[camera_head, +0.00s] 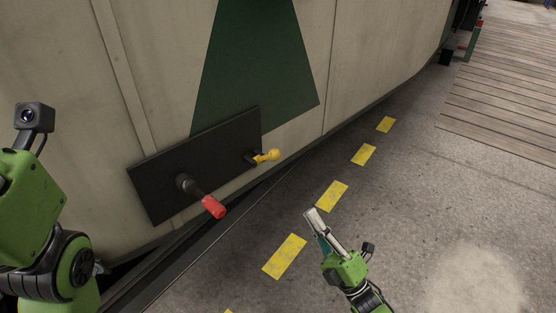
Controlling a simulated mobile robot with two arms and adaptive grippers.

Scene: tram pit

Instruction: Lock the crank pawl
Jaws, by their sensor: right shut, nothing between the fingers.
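A black plate (215,151) is fixed low on the tram's beige side. A crank with a red handle (214,207) sticks out from its left part. A small yellow pawl with a rounded knob (268,156) sits at the plate's right end. I cannot tell from this view whether the pawl is engaged. My right gripper (312,213) is shut and empty over the floor, to the right of the crank handle and below the pawl, apart from both. My left arm (25,205) shows at the left edge, but its fingers are out of view.
The tram side (370,60) with a dark green shape fills the upper left. A dark rail edge runs along its foot. Yellow floor dashes (285,257) cross the grey concrete. Wooden planks (505,100) lie at the upper right. The floor at right is clear.

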